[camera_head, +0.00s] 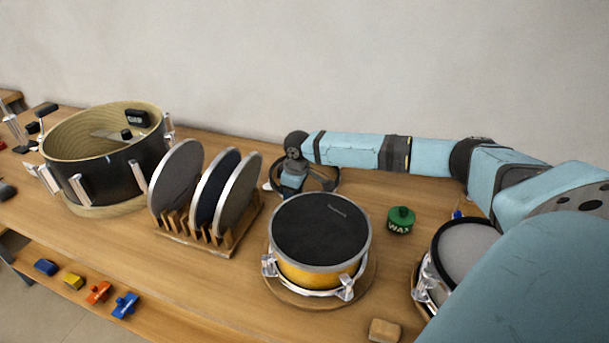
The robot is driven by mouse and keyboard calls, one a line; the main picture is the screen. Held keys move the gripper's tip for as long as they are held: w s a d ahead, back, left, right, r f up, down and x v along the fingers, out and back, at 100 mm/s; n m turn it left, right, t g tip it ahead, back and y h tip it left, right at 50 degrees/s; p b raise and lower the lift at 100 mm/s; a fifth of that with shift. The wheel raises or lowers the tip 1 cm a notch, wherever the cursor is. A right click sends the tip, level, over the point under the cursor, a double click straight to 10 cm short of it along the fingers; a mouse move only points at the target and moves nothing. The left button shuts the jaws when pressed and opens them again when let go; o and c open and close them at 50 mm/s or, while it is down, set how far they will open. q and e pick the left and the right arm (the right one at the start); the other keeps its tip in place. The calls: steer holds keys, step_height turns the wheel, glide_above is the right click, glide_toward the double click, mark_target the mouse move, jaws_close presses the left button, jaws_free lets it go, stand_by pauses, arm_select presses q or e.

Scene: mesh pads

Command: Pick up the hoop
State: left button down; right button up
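A thin dark ring, which looks like the hoop (338,179), lies on the bench behind the yellow drum. The drum hides part of its near side. My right arm comes in from the right, and its gripper (290,188) points down at the ring's left side. The fingers are small and dark here, so I cannot tell whether they are open or touch the ring. My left gripper is not in view.
The yellow drum (318,272) with a black head stands just in front of the ring. A wooden rack (232,240) of discs is to its left, beside a large black drum shell (108,178). A green wax tin (400,222) and another drum (468,243) are to the right.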

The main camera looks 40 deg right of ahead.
jaws_close()
